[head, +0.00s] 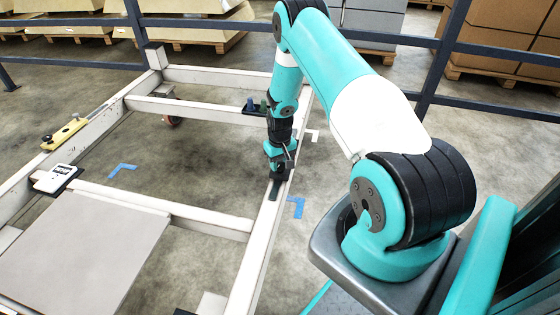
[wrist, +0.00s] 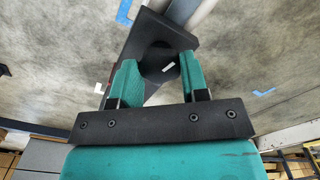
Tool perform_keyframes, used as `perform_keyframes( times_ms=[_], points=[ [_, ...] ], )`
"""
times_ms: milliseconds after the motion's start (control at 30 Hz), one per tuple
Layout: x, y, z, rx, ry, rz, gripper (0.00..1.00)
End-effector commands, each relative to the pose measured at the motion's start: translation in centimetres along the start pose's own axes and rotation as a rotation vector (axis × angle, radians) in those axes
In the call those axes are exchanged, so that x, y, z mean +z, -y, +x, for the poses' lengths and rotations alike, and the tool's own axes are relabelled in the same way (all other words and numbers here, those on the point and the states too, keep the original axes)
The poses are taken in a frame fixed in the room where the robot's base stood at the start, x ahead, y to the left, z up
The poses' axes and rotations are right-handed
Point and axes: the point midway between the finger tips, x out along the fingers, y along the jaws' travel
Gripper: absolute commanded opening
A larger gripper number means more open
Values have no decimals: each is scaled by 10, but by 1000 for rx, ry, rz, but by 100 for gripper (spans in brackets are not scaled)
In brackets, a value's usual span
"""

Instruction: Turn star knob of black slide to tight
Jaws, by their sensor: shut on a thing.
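My gripper (head: 280,168) points down at the right-hand white rail (head: 262,232) in the head view. The black slide (head: 275,189) sits on that rail directly below it. In the wrist view the slide (wrist: 185,28) is a dark plate beyond the fingers. The dark star knob (wrist: 158,58) stands between the two teal fingers, with a small white mark on its face. The gripper is shut on it, one finger on each side. The knob's lobes are hard to make out, and in the head view the gripper hides it.
A black holder (head: 254,108) with small green and blue parts is on a crossbeam behind the arm. A grey panel (head: 75,250) lies front left. Blue railings (head: 440,70) run behind.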

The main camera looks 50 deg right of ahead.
Motion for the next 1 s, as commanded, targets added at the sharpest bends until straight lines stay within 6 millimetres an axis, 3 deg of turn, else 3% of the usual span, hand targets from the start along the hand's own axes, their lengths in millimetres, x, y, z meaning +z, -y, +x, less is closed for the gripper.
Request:
perform_keyframes(
  times_ms=[1000],
  points=[
    [-1,-1,-1,0,-3,961,18]
  ],
)
